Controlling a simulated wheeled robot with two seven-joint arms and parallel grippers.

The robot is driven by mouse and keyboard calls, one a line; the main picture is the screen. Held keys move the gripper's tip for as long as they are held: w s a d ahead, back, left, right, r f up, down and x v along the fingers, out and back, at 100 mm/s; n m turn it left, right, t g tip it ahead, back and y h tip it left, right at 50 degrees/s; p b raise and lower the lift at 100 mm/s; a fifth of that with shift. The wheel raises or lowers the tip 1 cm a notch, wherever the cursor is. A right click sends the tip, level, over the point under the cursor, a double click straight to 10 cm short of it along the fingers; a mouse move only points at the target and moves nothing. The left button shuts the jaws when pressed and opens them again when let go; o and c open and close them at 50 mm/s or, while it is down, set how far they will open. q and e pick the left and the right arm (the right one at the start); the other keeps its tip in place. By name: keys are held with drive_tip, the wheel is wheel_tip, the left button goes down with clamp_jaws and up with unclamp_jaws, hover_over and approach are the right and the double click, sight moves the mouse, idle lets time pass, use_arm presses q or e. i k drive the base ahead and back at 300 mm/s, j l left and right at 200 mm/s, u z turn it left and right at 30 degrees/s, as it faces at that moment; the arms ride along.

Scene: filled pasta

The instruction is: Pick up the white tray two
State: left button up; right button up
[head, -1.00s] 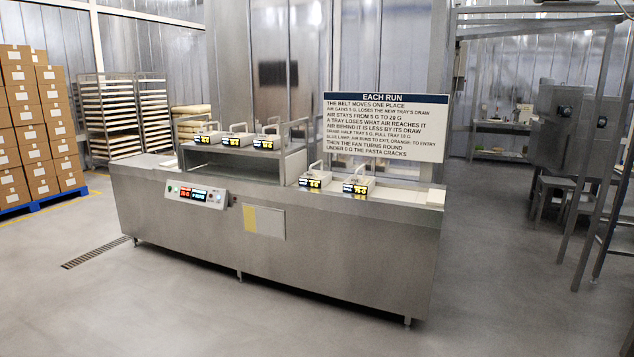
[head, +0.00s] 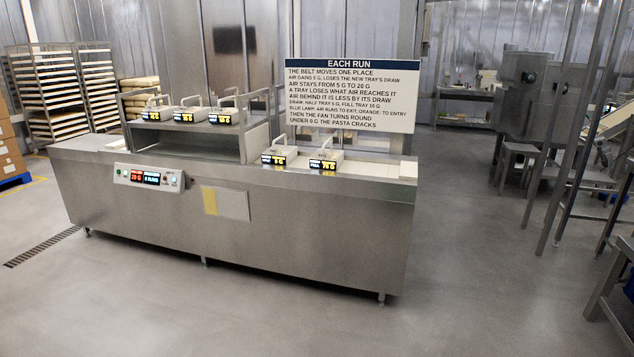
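Two white trays with raised handles, a left one (head: 280,151) and a right one (head: 330,154), stand on the lower right part of a steel belt machine (head: 130,205). Three similar trays, left (head: 154,109), middle (head: 189,110) and right (head: 225,111), stand in a row on its raised shelf. Each has a small dark display with yellow or white text at its front, too small to read surely. I cannot tell which of them is tray two. Neither of my grippers is in view.
A rules sign (head: 352,95) stands behind the lower trays. A control panel (head: 148,177) is on the machine's front. Racks (head: 45,90) stand at the back left, and metal frames and a steel table (head: 615,300) at right. The floor before the machine is clear.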

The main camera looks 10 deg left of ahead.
sight(280, 148)
drive_tip(key=i+j+u, duration=0.35)
drive_tip(key=i, duration=0.5)
drive_tip(key=i+u, duration=0.35)
drive_tip(key=i, duration=1.15)
drive_tip(key=i+l+u, duration=0.1)
drive_tip(key=i, duration=0.5)
drive_tip(key=i+l, duration=0.1)
drive_tip(key=i, duration=0.55)
drive_tip(key=i+u, duration=0.1)
drive_tip(key=i, duration=0.55)
drive_tip(key=i+l, duration=0.2)
drive_tip(key=i, duration=0.4)
drive_tip(key=u, duration=0.05)
